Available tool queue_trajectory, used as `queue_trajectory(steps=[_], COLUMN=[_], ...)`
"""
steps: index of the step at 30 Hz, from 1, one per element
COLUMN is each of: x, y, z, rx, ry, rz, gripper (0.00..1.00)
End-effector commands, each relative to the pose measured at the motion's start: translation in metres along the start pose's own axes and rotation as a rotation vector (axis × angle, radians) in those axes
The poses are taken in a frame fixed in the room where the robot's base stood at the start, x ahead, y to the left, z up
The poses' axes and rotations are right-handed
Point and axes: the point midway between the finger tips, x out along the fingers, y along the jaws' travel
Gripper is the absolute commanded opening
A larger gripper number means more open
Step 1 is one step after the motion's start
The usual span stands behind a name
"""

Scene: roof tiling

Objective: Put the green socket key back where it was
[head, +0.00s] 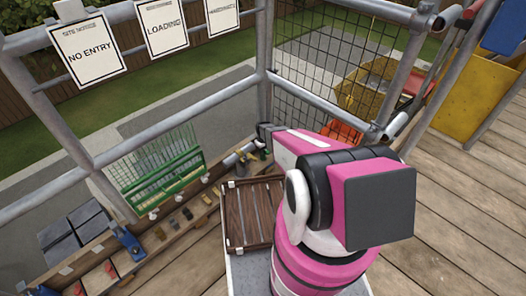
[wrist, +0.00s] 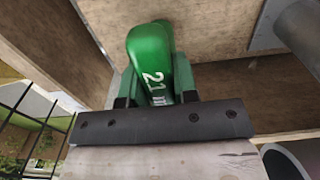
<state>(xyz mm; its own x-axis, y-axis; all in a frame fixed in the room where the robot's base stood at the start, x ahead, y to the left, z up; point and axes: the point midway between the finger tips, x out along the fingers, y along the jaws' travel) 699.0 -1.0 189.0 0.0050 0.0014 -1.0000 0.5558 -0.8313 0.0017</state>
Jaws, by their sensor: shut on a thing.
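A green piece marked 21, which I take for the green socket key (wrist: 150,58), is held in my gripper (wrist: 156,98) in the wrist view. The two dark green fingers close on it from both sides. Its rounded end points away from my wrist, close to a wooden surface (wrist: 222,25); I cannot tell if they touch. In the head view my arm hides most of the gripper, and I cannot make out the key there. The place where the key belongs cannot be told for sure.
Grey tubes (wrist: 288,28) show at the right of the wrist view. In the head view a wooden bench (head: 172,222) with small tools runs along the railing, with a green rack (head: 165,182) behind. A slatted brown crate (head: 250,205) stands beside my arm. Planks at right are clear.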

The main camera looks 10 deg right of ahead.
Motion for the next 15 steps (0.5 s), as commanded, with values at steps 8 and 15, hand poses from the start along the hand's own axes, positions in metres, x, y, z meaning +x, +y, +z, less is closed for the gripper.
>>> queue_trajectory(steps=[8, 15], x=[0.0020, 0.0047], y=[-0.0002, -0.0003], z=[0.0003, 0.0004], rx=[0.000, 0.000], ry=[0.000, 0.000], rz=[0.000, 0.000], gripper=[0.00, 0.53])
